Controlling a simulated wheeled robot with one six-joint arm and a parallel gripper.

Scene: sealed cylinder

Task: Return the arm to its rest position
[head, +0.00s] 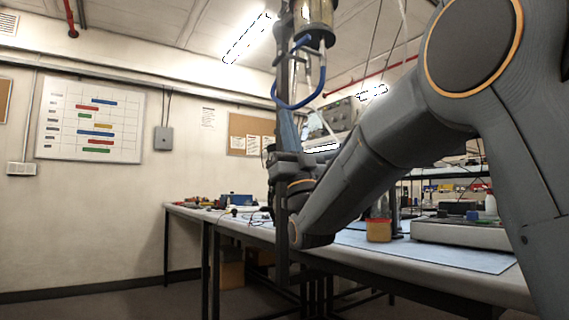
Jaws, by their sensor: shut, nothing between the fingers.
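My arm comes in from the right, and its forearm slants down to the wrist left of centre. My gripper (284,163) is a small dark shape at the wrist, against a dark upright bar. Its fingers are hard to make out, but it looks shut and empty. A cylinder (316,18) with a clear amber body and metal fittings hangs above it, cut off by the top edge. A blue hose (277,92) loops down from the cylinder. The gripper appears below the cylinder and apart from it.
A long workbench (440,277) runs behind my arm. A yellow-and-red container (379,230) and a low grey unit (460,233) stand on it. Small tools and a blue box (235,199) lie at its far end. The floor at the left is clear. A chart board (92,120) hangs on the wall.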

